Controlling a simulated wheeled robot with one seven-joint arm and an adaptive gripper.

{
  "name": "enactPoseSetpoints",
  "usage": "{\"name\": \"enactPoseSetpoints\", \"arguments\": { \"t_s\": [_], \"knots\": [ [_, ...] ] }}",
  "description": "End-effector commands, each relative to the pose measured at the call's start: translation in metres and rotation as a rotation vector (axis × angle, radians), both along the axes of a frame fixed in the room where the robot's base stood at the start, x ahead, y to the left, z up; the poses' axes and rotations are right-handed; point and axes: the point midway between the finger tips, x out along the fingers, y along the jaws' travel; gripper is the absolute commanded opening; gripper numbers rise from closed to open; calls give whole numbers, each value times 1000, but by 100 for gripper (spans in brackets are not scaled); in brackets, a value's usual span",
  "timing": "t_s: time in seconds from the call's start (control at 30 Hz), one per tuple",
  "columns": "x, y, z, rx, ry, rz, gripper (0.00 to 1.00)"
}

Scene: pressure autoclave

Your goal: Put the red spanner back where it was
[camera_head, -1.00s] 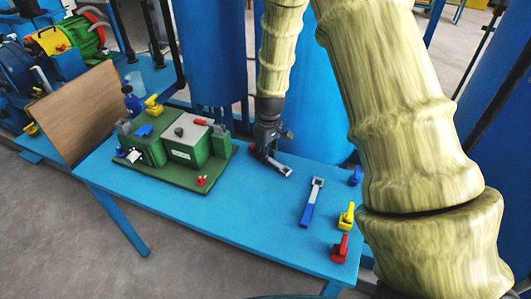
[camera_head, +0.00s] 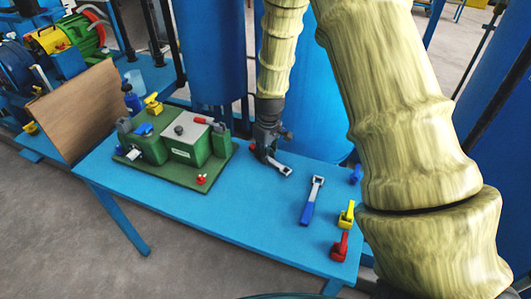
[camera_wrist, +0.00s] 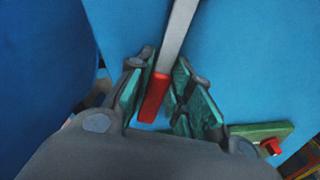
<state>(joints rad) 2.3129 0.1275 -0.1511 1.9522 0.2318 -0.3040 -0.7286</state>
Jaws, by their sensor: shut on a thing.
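The red spanner (camera_head: 281,167) has a grey shaft and head and a red handle. In the wrist view its red handle (camera_wrist: 153,98) lies between the green pads of my gripper (camera_wrist: 160,76), and the shaft runs away beyond the fingertips over the blue table. In the head view my gripper (camera_head: 264,153) is low over the back of the table, pointing down and shut on the handle. The head of the spanner points to the lower right. I cannot tell if it touches the tabletop. In this view the gripper hides most of the handle.
A blue spanner (camera_head: 311,202) lies to the right on the blue table (camera_head: 250,222). Small yellow (camera_head: 346,215) and red (camera_head: 340,246) valve-like parts stand at the right edge. A green machine (camera_head: 180,150) fills the table's left side. Blue tanks (camera_head: 305,100) stand close behind.

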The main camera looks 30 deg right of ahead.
Motion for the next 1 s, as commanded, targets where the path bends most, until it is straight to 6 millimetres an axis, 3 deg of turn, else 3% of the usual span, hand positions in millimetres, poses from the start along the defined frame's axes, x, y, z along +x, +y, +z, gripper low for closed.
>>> {"name": "enactPoseSetpoints", "arguments": {
  "t_s": [0.97,1.0],
  "knots": [
    [-5,2,-18,4,10,0,0],
    [-5,2,-18,4,11,0,26]
  ]
}}
